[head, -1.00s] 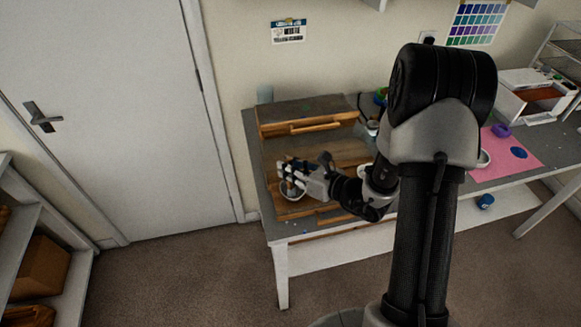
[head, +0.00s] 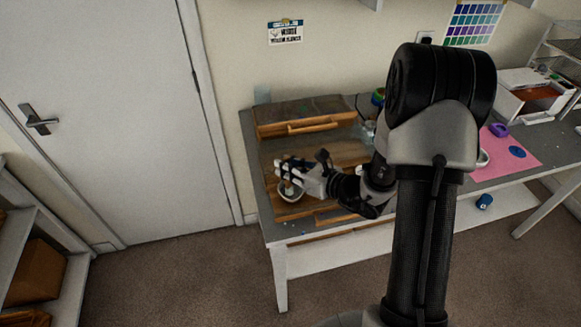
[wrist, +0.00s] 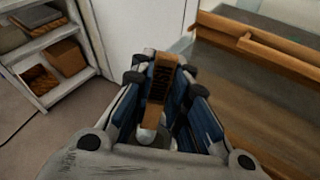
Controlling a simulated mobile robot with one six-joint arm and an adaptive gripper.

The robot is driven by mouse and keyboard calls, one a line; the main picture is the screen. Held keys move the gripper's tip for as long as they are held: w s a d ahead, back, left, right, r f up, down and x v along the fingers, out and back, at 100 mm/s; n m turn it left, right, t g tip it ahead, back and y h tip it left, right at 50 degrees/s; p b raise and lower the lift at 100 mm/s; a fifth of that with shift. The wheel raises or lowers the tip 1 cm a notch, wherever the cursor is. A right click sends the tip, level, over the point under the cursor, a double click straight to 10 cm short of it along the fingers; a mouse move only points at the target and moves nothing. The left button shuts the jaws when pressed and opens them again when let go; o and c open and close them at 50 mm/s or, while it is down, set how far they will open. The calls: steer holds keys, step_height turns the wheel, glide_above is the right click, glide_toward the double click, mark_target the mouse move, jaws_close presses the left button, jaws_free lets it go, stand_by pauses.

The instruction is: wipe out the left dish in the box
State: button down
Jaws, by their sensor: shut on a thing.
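The wooden box (head: 346,152) stands open on the left end of the table, with its lid raised at the back. A white dish (head: 291,194) sits at the box's left front, partly hidden under my gripper (head: 284,173). My gripper is over this dish. In the wrist view my gripper (wrist: 165,90) is shut on a narrow brown tool (wrist: 158,88) between its blue finger pads. The tool's lower end is hard to make out, and I cannot tell whether it touches the dish. My arm hides the right part of the box.
A pink mat (head: 508,158) with a purple ring (head: 498,130) and a blue disc (head: 517,152) lies to the right. A white open-fronted unit (head: 530,95) stands behind it. A door (head: 110,110) and shelves (head: 40,262) are at the left.

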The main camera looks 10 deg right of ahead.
steer(key=shift+s, duration=0.45)
steer(key=shift+s+d, duration=0.1)
steer(key=shift+d, duration=0.45)
steer(key=shift+w+b, duration=0.35)
steer(key=shift+w, duration=0.1)
steer(key=shift+w+a+f, duration=0.1)
steer(key=shift+w+a, duration=0.05)
steer(key=shift+a, duration=0.15)
steer(key=shift+s, duration=0.3)
step_height(320, 180, up, 7)
steer(key=p, duration=0.4)
steer(key=shift+p, duration=0.4)
